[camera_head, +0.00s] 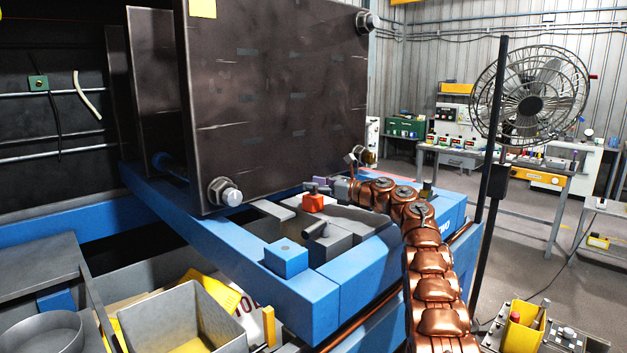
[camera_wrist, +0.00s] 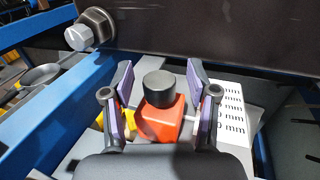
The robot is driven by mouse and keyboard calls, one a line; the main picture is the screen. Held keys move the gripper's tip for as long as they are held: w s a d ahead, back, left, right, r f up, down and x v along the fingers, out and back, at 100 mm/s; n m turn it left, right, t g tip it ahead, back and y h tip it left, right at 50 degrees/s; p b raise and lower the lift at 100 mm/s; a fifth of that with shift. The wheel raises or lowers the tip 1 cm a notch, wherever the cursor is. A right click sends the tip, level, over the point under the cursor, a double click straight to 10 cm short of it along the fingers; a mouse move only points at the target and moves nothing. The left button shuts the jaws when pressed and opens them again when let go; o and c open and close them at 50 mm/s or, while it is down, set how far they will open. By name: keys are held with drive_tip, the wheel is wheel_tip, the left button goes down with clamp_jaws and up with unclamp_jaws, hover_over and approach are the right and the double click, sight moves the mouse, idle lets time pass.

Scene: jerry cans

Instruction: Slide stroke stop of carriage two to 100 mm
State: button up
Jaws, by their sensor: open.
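The stop is an orange-red block (camera_head: 313,203) with a dark round knob (camera_wrist: 158,88), on the grey top of the blue machine bed. In the wrist view the orange block (camera_wrist: 160,122) stands between my two purple-padded fingers. My gripper (camera_wrist: 158,76) is open around the knob, with a visible gap on each side. In the head view my gripper (camera_head: 326,184) reaches in from the right, just behind the block. A white scale plate (camera_wrist: 231,108) with several "mm" lines lies right of the block; its numbers are partly hidden.
A large dark plate (camera_head: 280,100) with big bolts (camera_head: 225,192) rises close behind the gripper. A second dark knob (camera_head: 316,230) and a blue block (camera_head: 286,258) sit nearer the front. Grey bins (camera_head: 185,318) stand below left. A fan (camera_head: 530,100) stands at the back right.

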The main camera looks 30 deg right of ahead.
drive_tip(key=shift+w+a, duration=0.1)
drive_tip(key=shift+w, duration=0.05)
clamp_jaws()
idle(0.5)
